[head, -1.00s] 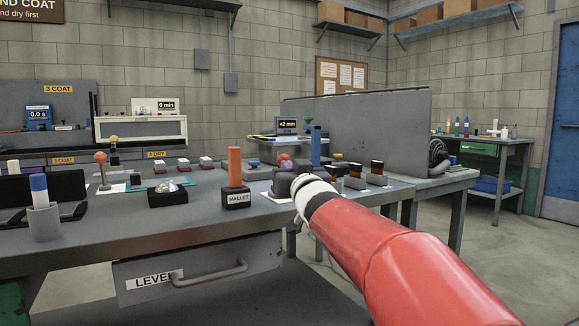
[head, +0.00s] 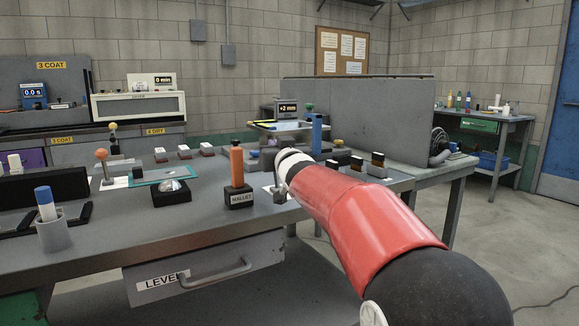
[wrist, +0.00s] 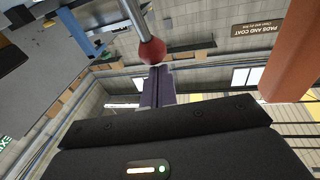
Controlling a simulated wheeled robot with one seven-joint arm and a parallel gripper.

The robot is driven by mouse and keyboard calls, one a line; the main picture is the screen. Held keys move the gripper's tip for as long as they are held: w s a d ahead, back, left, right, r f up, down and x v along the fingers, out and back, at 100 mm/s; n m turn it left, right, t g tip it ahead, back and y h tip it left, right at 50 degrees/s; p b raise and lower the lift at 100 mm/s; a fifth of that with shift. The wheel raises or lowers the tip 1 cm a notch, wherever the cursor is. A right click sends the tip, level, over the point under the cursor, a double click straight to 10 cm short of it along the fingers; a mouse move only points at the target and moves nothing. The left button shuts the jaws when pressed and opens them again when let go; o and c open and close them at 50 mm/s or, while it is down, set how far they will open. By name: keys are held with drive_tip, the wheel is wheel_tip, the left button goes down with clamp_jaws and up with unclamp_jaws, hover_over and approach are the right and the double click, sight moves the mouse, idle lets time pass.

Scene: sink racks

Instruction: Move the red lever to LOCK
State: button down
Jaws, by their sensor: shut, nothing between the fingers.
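The red lever shows in the wrist view as a red ball knob (wrist: 152,51) on a metal rod. My gripper (wrist: 158,72) is shut and empty, with its fingertips right by the knob. I cannot tell whether they touch it. In the head view my arm's white end ring and red link cover the lever's area, and I cannot make out the knob. A white card (head: 268,190) lies on the bench by the arm's end. No LOCK marking is readable.
An orange-handled mallet (head: 237,168) stands in its labelled block left of my arm; its orange handle also fills the right of the wrist view (wrist: 298,50). A blue post (head: 317,134) and several dark-topped blocks are beyond the arm. A grey panel (head: 357,120) stands behind.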

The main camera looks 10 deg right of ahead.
drive_tip(key=shift+w+a, duration=0.25)
drive_tip(key=shift+w, duration=0.55)
